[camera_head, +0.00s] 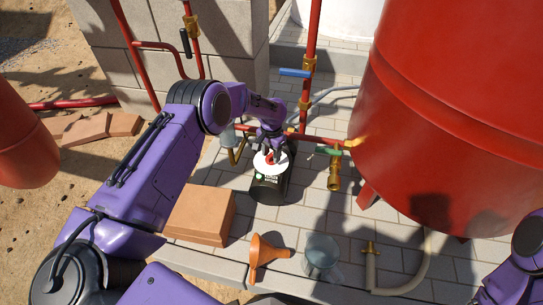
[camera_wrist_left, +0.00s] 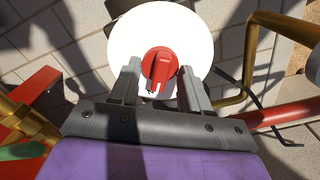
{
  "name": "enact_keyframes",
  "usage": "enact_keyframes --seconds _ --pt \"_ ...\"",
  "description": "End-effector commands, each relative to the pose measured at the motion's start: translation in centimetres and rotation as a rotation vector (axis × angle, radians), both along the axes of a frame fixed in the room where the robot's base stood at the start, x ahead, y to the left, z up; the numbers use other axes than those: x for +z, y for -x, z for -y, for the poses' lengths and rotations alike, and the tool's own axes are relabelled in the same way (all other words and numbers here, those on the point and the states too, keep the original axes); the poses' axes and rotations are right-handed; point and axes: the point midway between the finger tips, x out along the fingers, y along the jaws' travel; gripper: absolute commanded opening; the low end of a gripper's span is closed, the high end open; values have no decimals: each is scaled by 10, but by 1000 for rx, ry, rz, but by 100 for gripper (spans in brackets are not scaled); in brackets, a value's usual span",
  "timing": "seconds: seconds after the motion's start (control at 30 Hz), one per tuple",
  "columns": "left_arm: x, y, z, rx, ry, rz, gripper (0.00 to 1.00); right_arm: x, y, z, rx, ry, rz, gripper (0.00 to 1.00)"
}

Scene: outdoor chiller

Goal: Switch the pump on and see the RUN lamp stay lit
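The pump (camera_head: 270,188) is a black upright cylinder on the paving, with a white round top (camera_head: 259,161) and a red knob on it. A small green patch with white markings shows on its front below the top; I cannot tell whether it is a lit lamp. My left gripper (camera_head: 271,152) is over the white top from above. In the left wrist view, its two fingers (camera_wrist_left: 158,83) stand apart on either side of the red knob (camera_wrist_left: 160,65), with gaps, not clamped on it. My right arm shows at the lower right; its gripper is out of view.
Red pipes with brass fittings and a blue-handled valve (camera_head: 295,73) run behind the pump. A big red tank (camera_head: 460,110) stands right. A brick-coloured block (camera_head: 200,214), an orange funnel (camera_head: 265,256), a clear jug (camera_head: 321,254) and a beige hose (camera_head: 427,270) are in front.

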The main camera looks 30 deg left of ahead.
Motion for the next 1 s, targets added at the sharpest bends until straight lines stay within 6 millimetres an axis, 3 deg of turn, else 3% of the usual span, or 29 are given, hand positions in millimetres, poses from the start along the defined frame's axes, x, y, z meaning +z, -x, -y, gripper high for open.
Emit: enact_keyframes --seconds 0.03,0.1,0.47,1.0 --pt "0 0 0 0 0 0 50 0 0 0 0 0 0 46" --pt "0 0 0 1 0 0 72 0 0 0 0 0 0 46" --pt "5 0 0 2 0 0 72 5 0 0 0 0 0 46" --pt "70 0 0 1 0 0 72 62 0 0 0 0 0 46"
